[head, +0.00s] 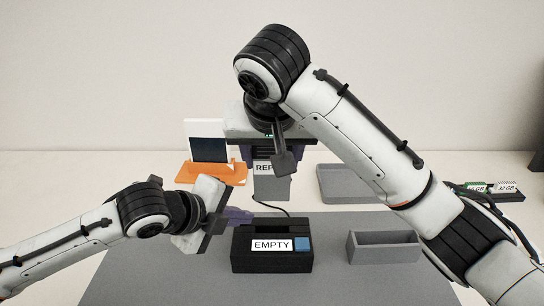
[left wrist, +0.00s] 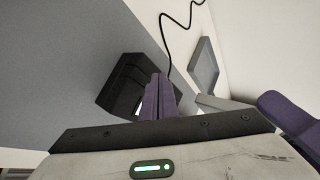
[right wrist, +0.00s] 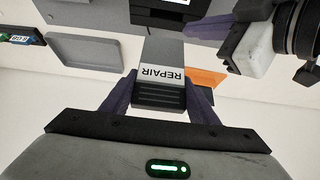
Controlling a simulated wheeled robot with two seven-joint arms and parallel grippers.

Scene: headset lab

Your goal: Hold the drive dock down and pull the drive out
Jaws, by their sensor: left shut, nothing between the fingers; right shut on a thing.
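The black drive dock (head: 250,262), with an EMPTY label and a blue button, stands on the grey mat in the head view. My right gripper (head: 271,155) is shut on the grey drive (head: 272,190), labelled REPAIR, and holds it upright above and behind the dock. The drive's lower end looks clear of the dock. The right wrist view shows the drive (right wrist: 162,52) between the purple fingers. My left gripper (head: 240,214) is shut and empty at the dock's upper left corner. In the left wrist view its fingers overlap the dock (left wrist: 113,88); I cannot tell whether they touch.
A grey open bin (head: 384,251) stands right of the dock. A shallow grey tray (head: 345,184) lies behind it. An orange stand (head: 213,174) with a dark panel is at the back left. Memory modules (head: 500,187) lie far right. A black cable runs behind the dock.

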